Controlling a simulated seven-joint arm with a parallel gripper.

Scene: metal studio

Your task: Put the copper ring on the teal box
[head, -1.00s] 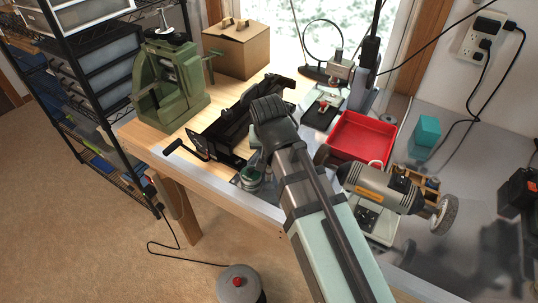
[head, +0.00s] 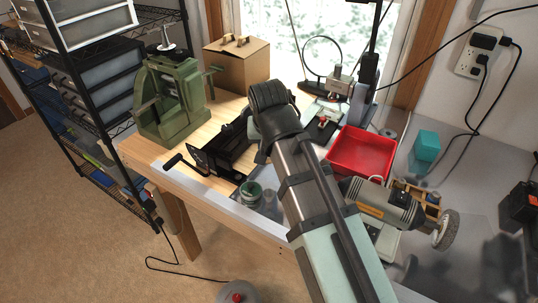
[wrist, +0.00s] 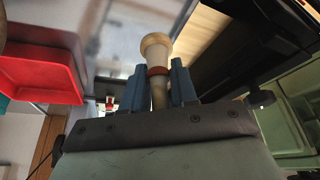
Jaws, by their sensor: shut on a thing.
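In the wrist view the copper ring (wrist: 157,70) is a narrow orange-brown band around a cream, knob-ended post (wrist: 156,45). It sits between the blue fingertips of my gripper (wrist: 158,82), which is shut on it. The post passes through the ring and reaches past the fingertips. In the head view my arm hides the gripper and ring. The teal box (head: 427,145) stands on the grey bench at the right, behind the grinder and right of the red tray. A sliver of teal shows at the left edge of the wrist view.
The red tray (head: 361,153) lies between my arm and the teal box. A bench grinder (head: 385,205) stands in front of them. A black tool (head: 222,150), a green machine (head: 172,100) and a cardboard box (head: 237,65) fill the left. Black cables hang by the wall outlet.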

